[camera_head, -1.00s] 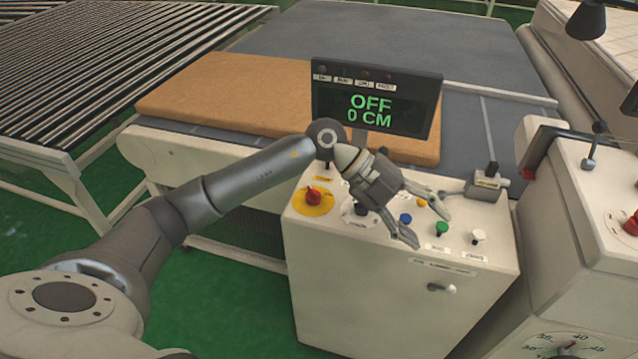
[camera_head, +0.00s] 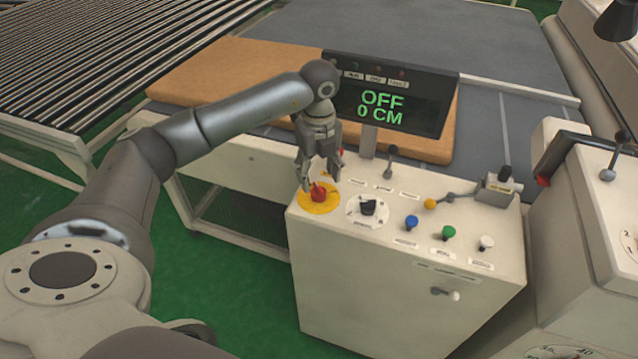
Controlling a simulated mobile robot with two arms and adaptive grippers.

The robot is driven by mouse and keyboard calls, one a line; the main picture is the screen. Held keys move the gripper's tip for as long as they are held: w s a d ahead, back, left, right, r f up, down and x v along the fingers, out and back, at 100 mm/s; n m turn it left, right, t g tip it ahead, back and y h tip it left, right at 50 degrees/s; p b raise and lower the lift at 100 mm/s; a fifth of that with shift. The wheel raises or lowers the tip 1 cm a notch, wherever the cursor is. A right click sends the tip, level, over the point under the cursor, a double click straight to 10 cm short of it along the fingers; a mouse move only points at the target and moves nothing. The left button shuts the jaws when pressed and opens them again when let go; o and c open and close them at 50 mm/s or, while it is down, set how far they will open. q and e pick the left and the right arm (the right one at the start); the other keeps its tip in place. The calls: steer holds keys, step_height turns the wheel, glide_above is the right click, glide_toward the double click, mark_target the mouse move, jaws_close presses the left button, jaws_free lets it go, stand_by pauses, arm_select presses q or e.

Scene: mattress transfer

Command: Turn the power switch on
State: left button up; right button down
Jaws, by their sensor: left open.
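The control box (camera_head: 400,290) stands in the middle with its sloped panel facing up. A black rotary switch on a white round plate (camera_head: 367,209) sits on the panel; which setting it points to is too small to tell. A red knob on a yellow disc (camera_head: 318,196) is to its left. The display (camera_head: 390,98) above reads "OFF" and "0 CM". My left gripper (camera_head: 322,182) is open and empty, pointing down over the red knob, its fingertips around or just behind the knob; contact cannot be told. My right gripper is not in view.
Blue (camera_head: 411,222), green (camera_head: 448,232) and white (camera_head: 486,242) buttons and a black lever (camera_head: 390,162) are on the panel. A tan mattress (camera_head: 220,85) lies on the grey table behind. A roller conveyor (camera_head: 110,50) is at back left, another machine (camera_head: 585,230) at right.

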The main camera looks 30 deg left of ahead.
mark_target(319, 187)
arm_select(q)
step_height(319, 187, down, 5)
steer(key=shift+r+p, duration=0.1)
steer(key=shift+p, duration=0.3)
steer(key=c, duration=1.1)
steer(key=shift+o, duration=0.2)
